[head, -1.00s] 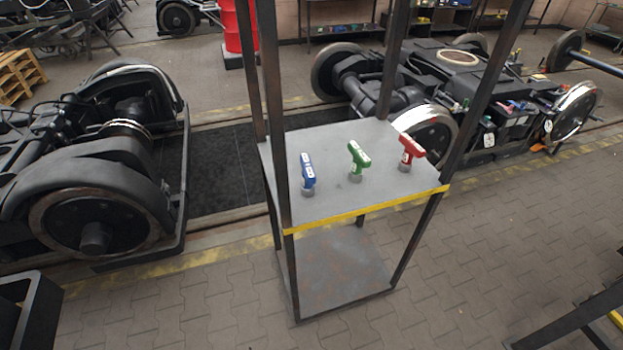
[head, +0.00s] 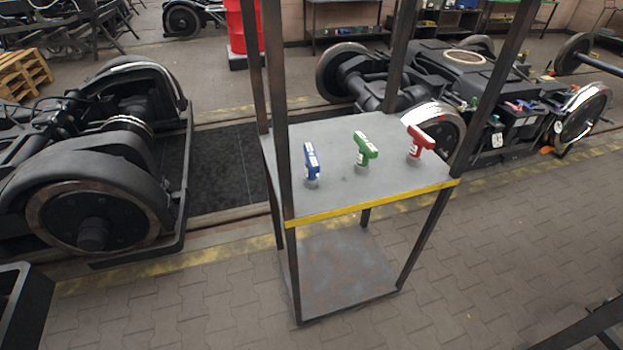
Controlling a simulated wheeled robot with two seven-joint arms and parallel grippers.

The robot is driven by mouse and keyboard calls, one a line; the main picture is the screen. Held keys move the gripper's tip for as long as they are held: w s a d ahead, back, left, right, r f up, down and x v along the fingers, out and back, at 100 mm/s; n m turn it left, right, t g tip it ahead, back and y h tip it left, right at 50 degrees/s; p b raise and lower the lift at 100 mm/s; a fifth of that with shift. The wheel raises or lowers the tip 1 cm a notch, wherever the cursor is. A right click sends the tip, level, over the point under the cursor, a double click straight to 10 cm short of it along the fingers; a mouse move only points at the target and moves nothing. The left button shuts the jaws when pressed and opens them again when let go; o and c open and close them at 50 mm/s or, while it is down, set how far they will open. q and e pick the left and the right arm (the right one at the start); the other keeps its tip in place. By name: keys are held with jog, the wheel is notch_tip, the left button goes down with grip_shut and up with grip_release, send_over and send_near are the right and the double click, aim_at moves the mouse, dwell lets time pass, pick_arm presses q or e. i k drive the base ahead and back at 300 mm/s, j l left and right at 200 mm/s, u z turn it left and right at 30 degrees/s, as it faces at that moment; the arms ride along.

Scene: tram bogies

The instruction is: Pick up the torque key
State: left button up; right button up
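Three T-shaped handled tools stand upright in a row on the grey top shelf (head: 335,190) of a metal rack. They are a blue one (head: 311,160) at the left, a green one (head: 365,149) in the middle and a red one (head: 419,141) at the right. Each has a pale label and a grey foot. I cannot tell from their looks which is the torque key. Neither of my grippers shows in the head view.
Dark rack posts (head: 272,110) rise at the shelf's corners, and a yellow strip (head: 375,202) edges its front. The lower shelf (head: 345,275) is empty. Bogies stand at the left (head: 95,180) and behind right (head: 455,85). Paved floor (head: 500,260) in front is clear.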

aim_at(310, 180)
jog(key=i+l+u, duration=0.2)
jog(key=i, duration=0.25)
jog(key=i+l+u, duration=0.2)
jog(key=i+l, duration=0.15)
jog(key=i, duration=0.05)
